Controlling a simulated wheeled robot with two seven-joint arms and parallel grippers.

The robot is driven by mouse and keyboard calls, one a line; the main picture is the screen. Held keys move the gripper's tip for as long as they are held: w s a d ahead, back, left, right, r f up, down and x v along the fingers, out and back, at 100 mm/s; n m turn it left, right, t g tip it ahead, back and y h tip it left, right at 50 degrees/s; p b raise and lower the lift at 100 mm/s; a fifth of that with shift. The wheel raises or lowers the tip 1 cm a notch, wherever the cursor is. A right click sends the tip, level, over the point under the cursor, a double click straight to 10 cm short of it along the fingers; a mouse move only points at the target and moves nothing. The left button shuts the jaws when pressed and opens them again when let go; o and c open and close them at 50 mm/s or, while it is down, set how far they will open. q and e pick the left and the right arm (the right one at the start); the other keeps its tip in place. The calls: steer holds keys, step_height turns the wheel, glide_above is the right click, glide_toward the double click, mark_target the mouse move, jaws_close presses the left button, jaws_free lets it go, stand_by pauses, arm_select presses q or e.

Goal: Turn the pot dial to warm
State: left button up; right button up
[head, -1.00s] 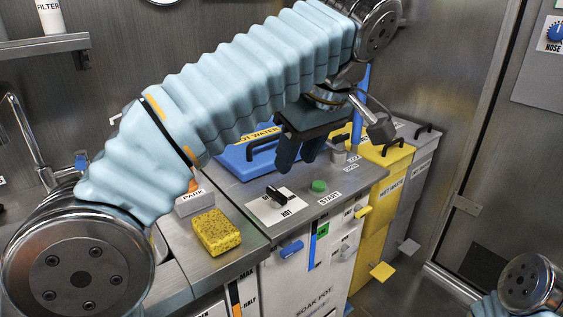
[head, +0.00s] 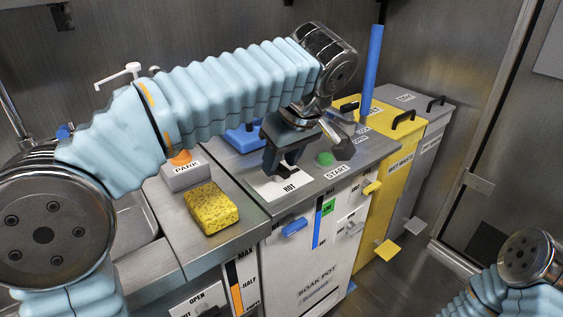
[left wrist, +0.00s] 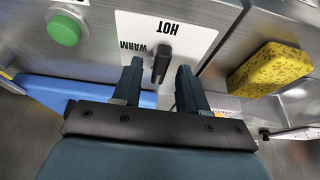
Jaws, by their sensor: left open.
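The pot dial (left wrist: 161,63) is a black knob on a white plate (left wrist: 203,35) lettered HOT and WARM, set in the soak pot's metal top. In the left wrist view its long axis runs roughly toward HOT, with WARM beside it on the left. My left gripper (left wrist: 159,70) is open, with one fingertip on each side of the knob; I cannot tell whether either touches it. In the head view the left gripper (head: 281,172) points down over the plate (head: 272,188) and hides the knob. My right gripper is out of view.
A green START button (head: 325,159) sits right of the dial. A blue lid (head: 240,138) lies behind the gripper. A yellow sponge (head: 211,208) and a PARK block (head: 184,175) are on the counter at left. Yellow and grey bins (head: 428,118) stand at right.

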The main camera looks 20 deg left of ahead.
arm_select(q)
steer(key=shift+f, duration=0.25)
jaws_close()
